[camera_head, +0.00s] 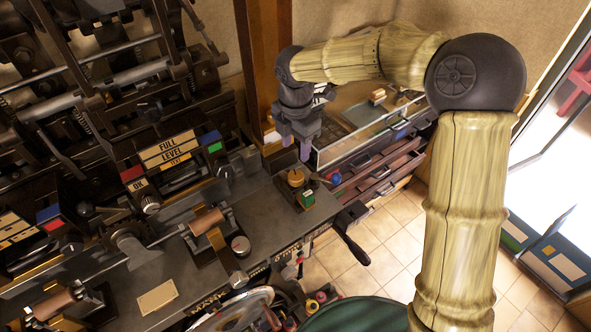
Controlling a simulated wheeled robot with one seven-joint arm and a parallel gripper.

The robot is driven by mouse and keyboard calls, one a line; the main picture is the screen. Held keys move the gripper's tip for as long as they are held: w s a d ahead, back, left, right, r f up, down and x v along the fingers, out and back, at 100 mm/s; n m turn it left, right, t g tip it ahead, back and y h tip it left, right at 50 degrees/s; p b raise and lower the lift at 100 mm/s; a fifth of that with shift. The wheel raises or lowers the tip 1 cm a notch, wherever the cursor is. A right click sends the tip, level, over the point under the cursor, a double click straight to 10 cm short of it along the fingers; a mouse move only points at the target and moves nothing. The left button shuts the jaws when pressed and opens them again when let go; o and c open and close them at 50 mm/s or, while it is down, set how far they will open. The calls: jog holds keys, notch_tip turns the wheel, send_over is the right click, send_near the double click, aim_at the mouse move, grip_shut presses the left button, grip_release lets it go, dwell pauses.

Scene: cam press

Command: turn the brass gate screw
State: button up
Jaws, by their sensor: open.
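A round brass-coloured knob (295,177), which looks like the brass gate screw, stands near the right end of the dark metal press bed (265,210). My gripper (296,147) points down just above and behind the knob in the picture. Its two fingers are apart, with nothing seen between them. The gripper does not appear to touch the knob. The exact height between them is hard to tell from this single view.
A black lever (352,218) juts from the bed's right end. A wooden post (262,70) stands left of my arm. Open drawers (385,170) lie behind right.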

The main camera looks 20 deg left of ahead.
aim_at(296, 176)
notch_tip(296, 176, down, 11)
jog(key=shift+r+p, duration=0.1)
jog(key=shift+p, duration=0.95)
jog(key=c, duration=0.7)
